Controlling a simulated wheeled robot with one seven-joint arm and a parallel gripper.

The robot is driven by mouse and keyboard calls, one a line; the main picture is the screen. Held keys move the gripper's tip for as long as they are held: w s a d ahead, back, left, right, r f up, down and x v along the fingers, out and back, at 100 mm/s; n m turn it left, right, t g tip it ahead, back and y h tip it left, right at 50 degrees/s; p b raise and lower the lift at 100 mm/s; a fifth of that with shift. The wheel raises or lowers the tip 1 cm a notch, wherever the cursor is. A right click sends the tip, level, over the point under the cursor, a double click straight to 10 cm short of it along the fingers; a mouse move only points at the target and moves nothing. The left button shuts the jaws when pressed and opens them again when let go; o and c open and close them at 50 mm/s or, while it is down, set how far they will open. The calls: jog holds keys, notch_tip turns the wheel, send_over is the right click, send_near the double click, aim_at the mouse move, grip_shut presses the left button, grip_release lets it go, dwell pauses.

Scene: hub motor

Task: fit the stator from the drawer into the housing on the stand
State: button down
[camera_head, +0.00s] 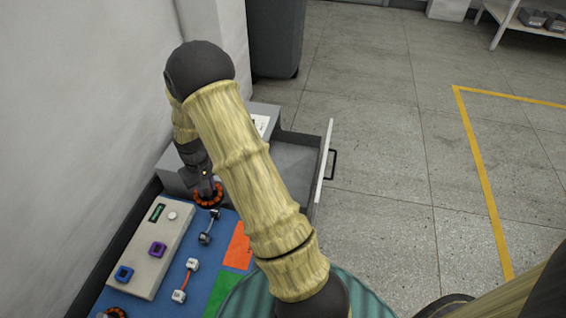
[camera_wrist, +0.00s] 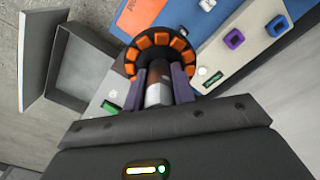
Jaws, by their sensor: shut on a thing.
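The stator (camera_head: 208,197) is a ring of orange coils around a dark centre. It also shows in the wrist view (camera_wrist: 160,42), just beyond the fingertips. My gripper (camera_wrist: 160,84) is shut on the stator's grey shaft, one finger on each side. In the head view my gripper (camera_head: 205,182) is above the blue mat, by the grey cabinet's front corner. The drawer (camera_head: 293,153) stands open and looks empty where visible. I cannot make out the housing or its stand in either view.
A pale panel (camera_head: 150,252) with purple and blue square parts lies left on the blue mat (camera_head: 200,285). Parts joined by an orange cable (camera_head: 184,280) and a dark cable (camera_head: 208,228) lie beside it. Another orange ring (camera_head: 113,313) shows at the bottom edge. A wall borders the left.

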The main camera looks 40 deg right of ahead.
jog(key=w+d+f+b, duration=0.3)
jog(key=w+d+f, duration=0.2)
jog(key=d, duration=0.3)
jog(key=w+d+f+b, duration=0.4)
jog(key=w+d+f, duration=0.1)
jog(key=d, duration=0.3)
jog(key=d+f+b, duration=0.4)
jog(key=d+f, duration=0.1)
jog(key=d, duration=0.5)
jog(key=s+d+f+m+b, duration=0.1)
jog(key=d+f+b, duration=0.2)
jog(key=d+f, duration=0.3)
jog(key=d, duration=0.4)
jog(key=shift+s+d+f+b, duration=0.2)
jog(key=shift+s+d+b, duration=0.1)
jog(key=shift+b, duration=0.1)
